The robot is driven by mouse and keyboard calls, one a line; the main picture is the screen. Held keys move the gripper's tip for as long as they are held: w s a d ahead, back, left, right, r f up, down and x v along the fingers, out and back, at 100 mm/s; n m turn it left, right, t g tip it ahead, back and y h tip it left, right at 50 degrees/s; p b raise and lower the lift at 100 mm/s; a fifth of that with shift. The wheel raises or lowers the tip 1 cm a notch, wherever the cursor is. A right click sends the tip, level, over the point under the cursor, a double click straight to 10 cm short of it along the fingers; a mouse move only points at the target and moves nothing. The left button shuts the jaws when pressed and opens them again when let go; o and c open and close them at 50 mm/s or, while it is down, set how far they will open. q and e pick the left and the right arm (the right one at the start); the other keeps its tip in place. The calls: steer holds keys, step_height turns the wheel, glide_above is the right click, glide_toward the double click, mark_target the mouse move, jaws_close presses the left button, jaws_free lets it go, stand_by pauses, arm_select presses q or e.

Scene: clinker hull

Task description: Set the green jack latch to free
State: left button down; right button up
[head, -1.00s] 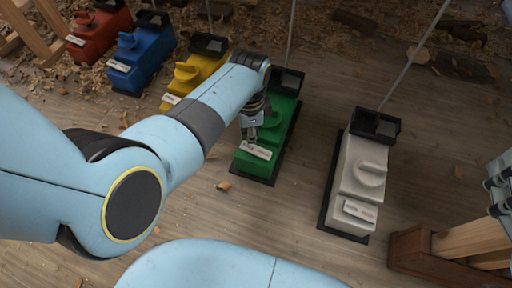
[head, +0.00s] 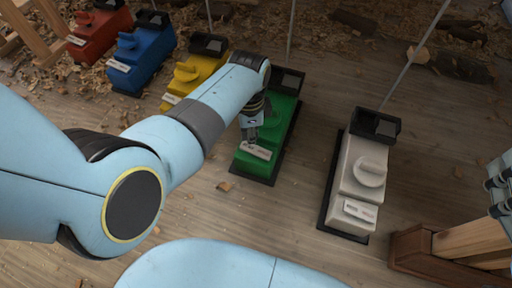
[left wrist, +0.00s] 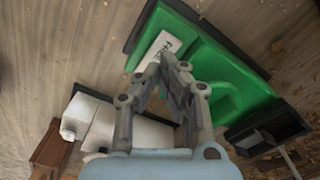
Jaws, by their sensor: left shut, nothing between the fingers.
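The green jack (head: 286,112) stands on the plank floor with a pale label plate (head: 256,151) on its near end. It also shows in the left wrist view (left wrist: 232,66), with its label (left wrist: 158,50) next to my fingertips. My left gripper (head: 249,139) is shut and empty, low over the near part of the jack, just behind the label. Whether it touches the jack is unclear. A rounded green latch part (left wrist: 226,98) shows beside the fingers. My arm and fingers hide much of it, so its setting is unclear. Part of my right gripper (head: 500,190) shows at the right edge.
A white jack (head: 362,160) stands to the right. Yellow (head: 205,68), blue (head: 142,50) and red (head: 98,32) jacks stand to the left. Thin rods rise behind the jacks. A wooden block (head: 412,250) lies lower right. The floor between the green and white jacks is clear.

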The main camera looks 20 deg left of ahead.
mark_target(251, 147)
arm_select(q)
steer(key=shift+f+b, duration=1.15)
steer(key=shift+f, duration=0.95)
arm_select(e)
steer(key=shift+s+f, duration=0.15)
steer(key=shift+f, duration=0.65)
steer(key=shift+s+f, duration=0.1)
steer(key=shift+f, duration=0.65)
arm_select(q)
steer(key=shift+r, duration=0.1)
arm_select(e)
steer(key=shift+r, duration=0.1)
arm_select(q)
steer(key=shift+w+r+p, duration=0.15)
steer(key=shift+r+p, duration=3.35)
arm_select(e)
step_height(251, 147, up, 9)
steer(key=w, duration=0.1)
steer(key=shift+w+t, duration=0.15)
steer(key=shift+t, duration=0.15)
arm_select(q)
steer(key=shift+f, duration=0.1)
